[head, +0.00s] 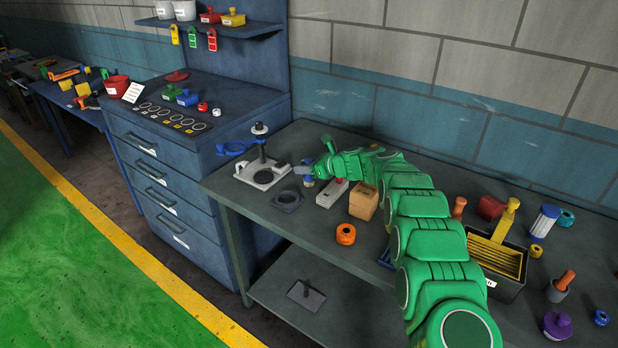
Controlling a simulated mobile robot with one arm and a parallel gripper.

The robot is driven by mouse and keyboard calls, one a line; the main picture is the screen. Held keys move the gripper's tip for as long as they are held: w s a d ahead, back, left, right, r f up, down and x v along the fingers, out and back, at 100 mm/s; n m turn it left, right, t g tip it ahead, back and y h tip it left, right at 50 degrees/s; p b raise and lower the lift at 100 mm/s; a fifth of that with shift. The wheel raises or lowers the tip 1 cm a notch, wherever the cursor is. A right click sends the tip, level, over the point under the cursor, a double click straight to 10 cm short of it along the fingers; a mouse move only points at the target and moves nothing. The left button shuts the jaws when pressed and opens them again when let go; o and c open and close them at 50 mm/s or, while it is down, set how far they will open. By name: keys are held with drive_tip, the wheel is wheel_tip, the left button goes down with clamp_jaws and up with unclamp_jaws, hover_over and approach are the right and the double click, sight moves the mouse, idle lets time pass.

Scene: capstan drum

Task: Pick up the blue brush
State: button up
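My gripper (308,171) is at the end of my green arm, low over the left part of the grey workbench. It points left, toward a grey stand with a black post. A small blue item with a pale part (308,182) shows just under the fingertips, partly hidden by them. It may be the blue brush, but it is too small to tell. I cannot tell whether the gripper touches it, or whether the fingers are open or shut. Another blue piece (187,98) lies on the blue drawer cabinet beside a green one.
On the workbench (262,205), the stand (262,172), a pale grey block (332,192), a wooden block (363,202) and an orange ring (346,234) surround my gripper. A black bin with yellow slats (495,258) and several tools stand right of my arm.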

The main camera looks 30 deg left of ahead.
sight(306, 177)
clamp_jaws()
drive_tip(key=shift+r, duration=1.65)
drive_tip(key=shift+s+d+r, duration=0.3)
drive_tip(key=shift+s+r, duration=0.05)
drive_tip(key=shift+r, duration=0.15)
drive_tip(key=shift+s+d+r, duration=0.3)
drive_tip(key=shift+r, duration=0.15)
drive_tip(key=s+d+r, duration=0.7)
drive_tip(key=s+d, duration=0.1)
drive_tip(key=shift+s+d+r, duration=0.25)
drive_tip(key=shift+s+r, duration=0.15)
